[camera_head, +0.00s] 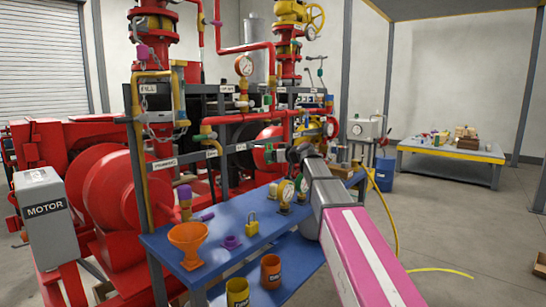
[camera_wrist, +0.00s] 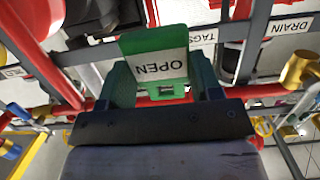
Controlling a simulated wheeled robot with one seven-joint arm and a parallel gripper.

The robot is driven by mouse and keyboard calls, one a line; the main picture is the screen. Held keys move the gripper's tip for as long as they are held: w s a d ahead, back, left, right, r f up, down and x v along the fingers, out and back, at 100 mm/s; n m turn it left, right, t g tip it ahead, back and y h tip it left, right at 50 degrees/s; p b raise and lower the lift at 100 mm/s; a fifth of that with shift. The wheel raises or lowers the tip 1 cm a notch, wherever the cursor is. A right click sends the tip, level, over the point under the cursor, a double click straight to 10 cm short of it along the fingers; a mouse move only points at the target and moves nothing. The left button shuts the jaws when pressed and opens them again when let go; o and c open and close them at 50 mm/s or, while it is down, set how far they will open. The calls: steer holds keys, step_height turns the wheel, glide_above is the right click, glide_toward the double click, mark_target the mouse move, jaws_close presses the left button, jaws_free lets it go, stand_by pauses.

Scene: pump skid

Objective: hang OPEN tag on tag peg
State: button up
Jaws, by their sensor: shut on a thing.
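The OPEN tag (camera_wrist: 158,65) is a green plate with a white label. In the wrist view it is held between the two dark fingers of my gripper (camera_wrist: 163,88), and its lettering reads upside down. My gripper is shut on the tag, in front of the pipe rack. A TAGS label (camera_wrist: 203,38) sits on a grey rail just beyond the tag, to its right. I cannot make out the tag peg itself.
A red pipe (camera_wrist: 262,91) and grey rails lie close around the gripper. A DRAIN label (camera_wrist: 289,26) is at upper right. In the head view a blue bench (camera_head: 205,262) holds an orange funnel (camera_head: 188,243), a yellow padlock (camera_head: 252,226) and gauges. Open floor lies to the right.

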steer(key=shift+w+a, duration=0.1)
steer(key=shift+a, duration=0.05)
steer(key=shift+w+a, duration=0.25)
steer(key=shift+a, duration=0.05)
steer(key=shift+w+a, duration=0.35)
steer(key=shift+a, duration=0.05)
stand_by(0.8)
steer(key=shift+x, duration=1.35)
steer(key=shift+r, duration=0.1)
steer(key=shift+w+a+f, duration=0.1)
steer(key=shift+a+f, duration=0.05)
steer(key=shift+f, duration=0.25)
stand_by(0.3)
steer(key=o, duration=1)
